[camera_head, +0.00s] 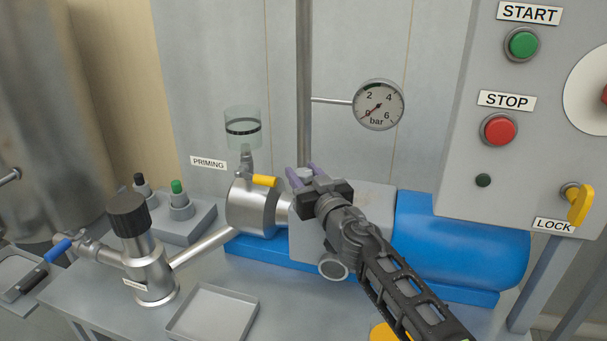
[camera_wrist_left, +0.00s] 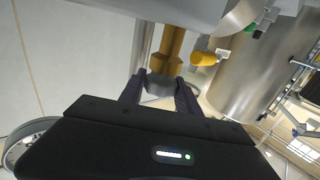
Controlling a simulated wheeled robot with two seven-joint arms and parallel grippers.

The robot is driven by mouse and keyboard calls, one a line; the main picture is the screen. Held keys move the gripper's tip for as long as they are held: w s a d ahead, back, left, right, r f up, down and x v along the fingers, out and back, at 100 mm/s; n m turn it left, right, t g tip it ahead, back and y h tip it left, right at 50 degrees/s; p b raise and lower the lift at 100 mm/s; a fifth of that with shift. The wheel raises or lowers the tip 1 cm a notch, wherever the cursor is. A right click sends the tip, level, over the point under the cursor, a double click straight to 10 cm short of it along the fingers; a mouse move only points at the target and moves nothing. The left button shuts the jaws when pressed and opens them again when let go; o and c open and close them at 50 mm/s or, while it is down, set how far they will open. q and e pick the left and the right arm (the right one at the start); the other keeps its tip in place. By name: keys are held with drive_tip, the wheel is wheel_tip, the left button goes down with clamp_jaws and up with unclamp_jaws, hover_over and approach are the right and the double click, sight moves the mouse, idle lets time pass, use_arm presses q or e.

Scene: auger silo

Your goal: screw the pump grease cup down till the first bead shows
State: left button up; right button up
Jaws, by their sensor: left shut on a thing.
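The pump is a steel head (camera_head: 252,207) joined to a grey housing and a blue motor (camera_head: 460,238). My left gripper (camera_head: 305,172) is above the grey housing, with its purple fingers shut on the grease cup (camera_head: 299,174), a small grey cap. In the left wrist view the grey cup (camera_wrist_left: 161,86) sits between the fingertips of my left gripper (camera_wrist_left: 160,84), in line with a brass fitting (camera_wrist_left: 172,48). My gripper partly hides the cup and its base. No grease bead can be made out. My right gripper is in neither view.
A clear priming cup (camera_head: 242,128) and yellow lever (camera_head: 265,181) stand left of the gripper. A pressure gauge (camera_head: 378,104) is behind, its needle near 0. The control box (camera_head: 535,130) is at right. An empty tray (camera_head: 212,312) lies in front.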

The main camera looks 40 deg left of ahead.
use_arm(q)
clamp_jaws()
drive_tip(key=shift+m+t, duration=0.3)
drive_tip(key=shift+t, duration=0.1)
